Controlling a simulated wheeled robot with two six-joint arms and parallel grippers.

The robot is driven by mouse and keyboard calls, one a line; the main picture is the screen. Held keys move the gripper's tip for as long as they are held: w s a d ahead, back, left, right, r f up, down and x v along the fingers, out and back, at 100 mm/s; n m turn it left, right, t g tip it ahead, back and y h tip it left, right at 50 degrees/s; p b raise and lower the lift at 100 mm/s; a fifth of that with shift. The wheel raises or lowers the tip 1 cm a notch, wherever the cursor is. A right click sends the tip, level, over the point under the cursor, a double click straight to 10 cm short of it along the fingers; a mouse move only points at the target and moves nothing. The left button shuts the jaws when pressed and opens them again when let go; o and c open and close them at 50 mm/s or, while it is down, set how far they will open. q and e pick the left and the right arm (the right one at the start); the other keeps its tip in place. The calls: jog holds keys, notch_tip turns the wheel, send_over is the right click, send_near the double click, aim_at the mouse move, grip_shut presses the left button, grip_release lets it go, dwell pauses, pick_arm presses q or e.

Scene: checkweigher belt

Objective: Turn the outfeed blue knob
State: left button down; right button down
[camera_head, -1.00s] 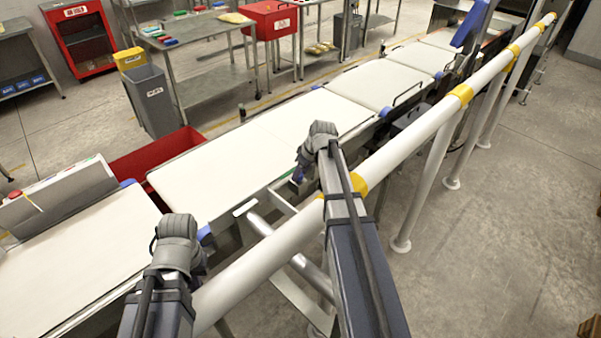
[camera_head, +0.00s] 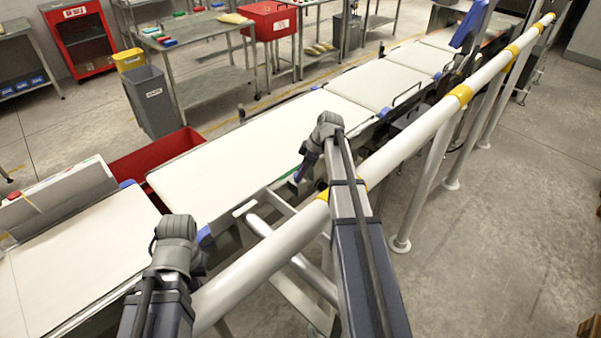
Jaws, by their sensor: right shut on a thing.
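My right gripper (camera_head: 300,178) reaches down from its wrist at the near edge of the long white belt (camera_head: 230,150). It is shut, with a small blue-purple part showing at its tips. I take this for the blue knob, mostly hidden by the gripper and wrist. A small green spot lies just beside the fingers. My left arm stands at the lower left, its wrist above the rail; its gripper is hidden behind the wrist.
A white rail (camera_head: 410,130) with yellow bands runs diagonally between me and the belts. A red bin (camera_head: 150,155) stands behind the belt, with a grey bin (camera_head: 150,100) farther back. A printed panel (camera_head: 60,195) stands by the left belt (camera_head: 75,255). The right floor is clear.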

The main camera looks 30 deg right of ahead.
jog(key=shift+n, duration=0.4)
jog(key=c, duration=0.5)
grip_release()
jog(key=p+v, duration=0.7)
jog(key=shift+d+r, duration=0.25)
jog(key=shift+r, duration=0.1)
